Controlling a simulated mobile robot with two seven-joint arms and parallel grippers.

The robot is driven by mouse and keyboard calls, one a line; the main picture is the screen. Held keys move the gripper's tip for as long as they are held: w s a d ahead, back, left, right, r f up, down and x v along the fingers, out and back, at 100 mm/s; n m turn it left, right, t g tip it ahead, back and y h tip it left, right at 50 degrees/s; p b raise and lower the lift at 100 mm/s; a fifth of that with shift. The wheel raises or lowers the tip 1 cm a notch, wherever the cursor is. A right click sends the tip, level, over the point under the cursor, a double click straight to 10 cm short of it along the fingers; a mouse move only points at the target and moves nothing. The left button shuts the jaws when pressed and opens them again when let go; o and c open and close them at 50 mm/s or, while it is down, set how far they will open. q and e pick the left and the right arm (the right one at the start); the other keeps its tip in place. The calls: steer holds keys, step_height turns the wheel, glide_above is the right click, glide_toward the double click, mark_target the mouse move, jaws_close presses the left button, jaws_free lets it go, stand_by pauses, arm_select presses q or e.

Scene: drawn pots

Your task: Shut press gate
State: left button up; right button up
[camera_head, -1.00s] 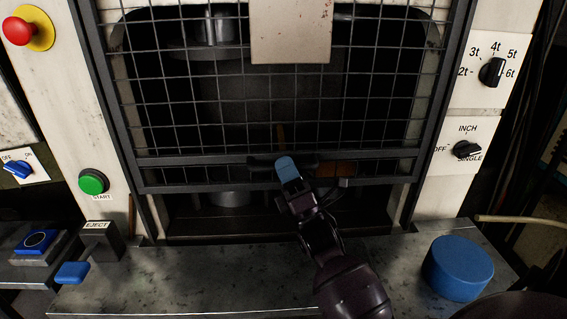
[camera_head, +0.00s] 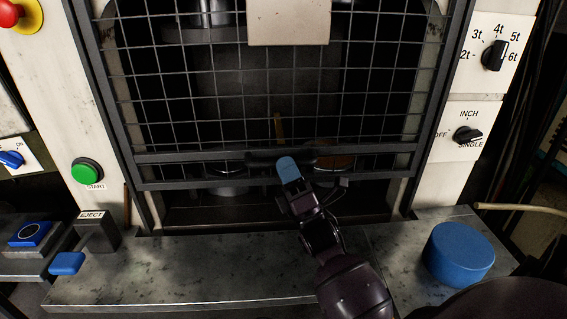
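The press gate (camera_head: 176,109) is a dark wire-mesh panel in a grey frame at the front of the press. Its bottom bar (camera_head: 200,174) hangs above the bed, with a dark gap below it. A dark handle sits in the middle of the bottom bar. My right gripper (camera_head: 287,170), with a blue fingertip, is at this handle, in front of the bar. Its fingers overlap in the view, so I cannot tell whether they grip the handle. My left gripper is not in view.
A grey ledge (camera_head: 190,270) runs along the front. A blue cylinder (camera_head: 458,254) stands on it at right. The eject lever (camera_head: 68,263), green start button (camera_head: 86,172) and red stop button (camera_head: 10,13) are at left. Dials (camera_head: 494,54) are at right.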

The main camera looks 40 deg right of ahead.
steer(key=s+d+f, duration=0.1)
steer(key=s, duration=1.2)
steer(key=shift+f+b, duration=0.2)
steer(key=shift+b, duration=0.15)
steer(key=shift+o, duration=0.3)
steer(key=shift+d, duration=0.1)
